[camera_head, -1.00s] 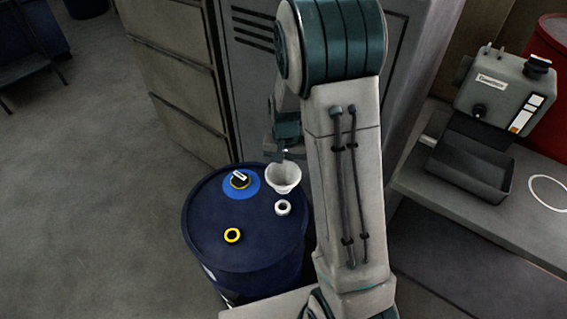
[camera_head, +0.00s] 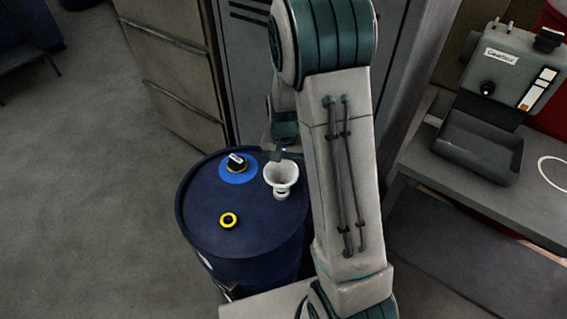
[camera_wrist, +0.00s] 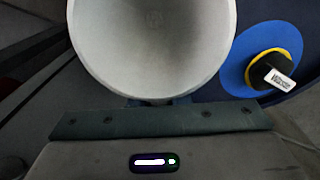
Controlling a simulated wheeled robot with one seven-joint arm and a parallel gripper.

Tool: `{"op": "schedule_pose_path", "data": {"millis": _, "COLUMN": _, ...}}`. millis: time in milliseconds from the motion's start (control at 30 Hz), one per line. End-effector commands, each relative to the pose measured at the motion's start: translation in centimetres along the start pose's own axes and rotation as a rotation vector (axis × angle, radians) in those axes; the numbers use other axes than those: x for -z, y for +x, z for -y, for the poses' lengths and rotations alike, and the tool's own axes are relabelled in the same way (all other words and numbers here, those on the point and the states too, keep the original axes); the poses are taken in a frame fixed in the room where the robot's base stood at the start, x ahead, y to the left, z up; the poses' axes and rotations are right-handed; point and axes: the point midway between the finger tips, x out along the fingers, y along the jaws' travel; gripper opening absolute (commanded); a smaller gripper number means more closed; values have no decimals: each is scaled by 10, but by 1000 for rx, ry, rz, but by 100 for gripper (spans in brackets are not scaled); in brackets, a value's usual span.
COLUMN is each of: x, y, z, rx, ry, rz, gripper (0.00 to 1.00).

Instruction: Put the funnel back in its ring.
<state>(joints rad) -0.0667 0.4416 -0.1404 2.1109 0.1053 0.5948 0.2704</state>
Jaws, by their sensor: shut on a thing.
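The white funnel (camera_head: 281,172) is over the right part of the dark blue drum's top, wide mouth up. My gripper (camera_head: 279,154) is shut on its far rim side. In the wrist view the funnel's bowl (camera_wrist: 152,45) fills the top middle, close against my gripper (camera_wrist: 158,102). A small white ring (camera_head: 282,195) on the drum top shows just below the funnel and is partly hidden by it. Whether the spout is in the ring or above it I cannot tell.
The drum top (camera_head: 255,235) also bears a black cap (camera_head: 236,162) on a blue disc and a yellow ring (camera_head: 229,220) with a dark centre. Grey cabinets stand behind. A bench with a grey machine (camera_head: 505,75) is at the right.

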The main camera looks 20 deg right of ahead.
Motion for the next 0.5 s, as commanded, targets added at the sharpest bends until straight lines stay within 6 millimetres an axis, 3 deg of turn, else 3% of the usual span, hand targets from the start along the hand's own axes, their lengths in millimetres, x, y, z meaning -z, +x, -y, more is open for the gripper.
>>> {"op": "schedule_pose_path", "data": {"millis": 500, "x": 0, "y": 5, "z": 0, "rx": 0, "ry": 0, "rz": 0, "gripper": 0}}
